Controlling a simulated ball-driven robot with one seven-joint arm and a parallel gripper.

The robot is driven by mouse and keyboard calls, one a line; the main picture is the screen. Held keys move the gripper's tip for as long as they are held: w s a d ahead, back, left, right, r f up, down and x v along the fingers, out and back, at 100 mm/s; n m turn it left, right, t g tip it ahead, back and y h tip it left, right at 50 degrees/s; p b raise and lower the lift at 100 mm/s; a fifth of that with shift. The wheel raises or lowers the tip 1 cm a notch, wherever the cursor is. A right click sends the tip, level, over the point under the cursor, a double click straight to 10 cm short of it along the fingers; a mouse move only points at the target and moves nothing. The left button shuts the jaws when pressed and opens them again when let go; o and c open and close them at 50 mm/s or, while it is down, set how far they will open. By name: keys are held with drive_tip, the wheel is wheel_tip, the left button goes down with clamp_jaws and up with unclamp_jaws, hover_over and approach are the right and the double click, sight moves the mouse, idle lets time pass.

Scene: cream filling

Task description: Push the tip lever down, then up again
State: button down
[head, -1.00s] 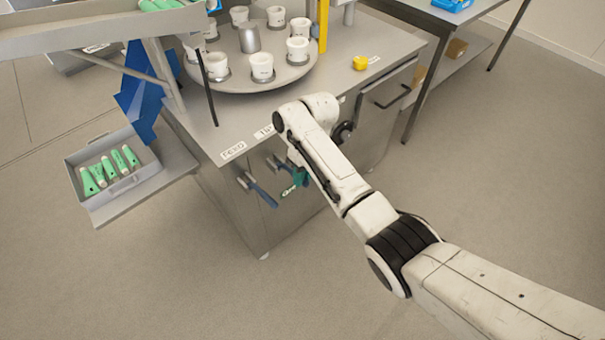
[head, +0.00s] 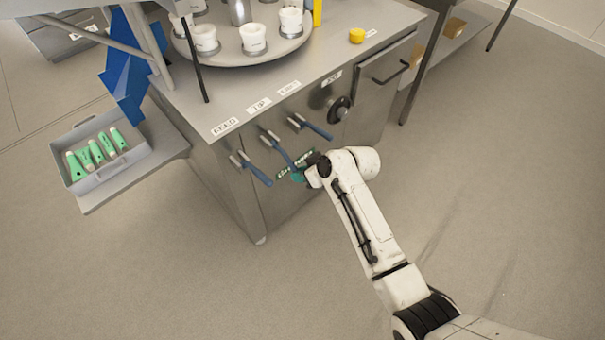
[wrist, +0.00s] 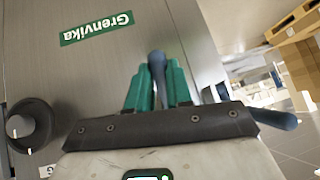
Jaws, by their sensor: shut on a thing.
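The tip lever (head: 276,146) is the middle one of three blue-handled levers on the cabinet front, below the label that appears to read TIP. Its handle slants outward and downward, and its end is at my gripper (head: 297,175). In the wrist view the blue handle end (wrist: 157,68) stands between the green fingers of my gripper (wrist: 157,85), which is shut on it. The fingers partly hide the handle.
A left lever (head: 252,168) and a right lever (head: 312,125) flank it closely. A black knob (head: 339,109) is further right. A turntable (head: 225,58) with white cups stands on top. A grey tray (head: 112,176) with green tubes projects left. The floor in front is clear.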

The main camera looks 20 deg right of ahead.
drive_tip(key=f+b, duration=0.1)
drive_tip(key=t+b, duration=0.1)
drive_tip(key=f+b, duration=0.1)
drive_tip(key=shift+w+f+t+y+b, duration=0.25)
drive_tip(key=shift+f+t+y+b, duration=0.05)
drive_tip(key=shift+f, duration=0.05)
drive_tip(key=b, duration=0.1)
drive_tip(key=t+b, duration=0.1)
drive_tip(key=b, duration=0.1)
drive_tip(key=shift+w+a+f, duration=0.15)
drive_tip(key=shift+w+f, duration=0.15)
drive_tip(key=shift+f, duration=0.1)
drive_tip(key=shift+y, duration=0.3)
drive_tip(key=c, duration=1)
unclamp_jaws()
drive_tip(key=shift+c, duration=0.2)
drive_tip(key=v, duration=1)
drive_tip(key=shift+s+p, duration=0.35)
drive_tip(key=shift+p, duration=0.1)
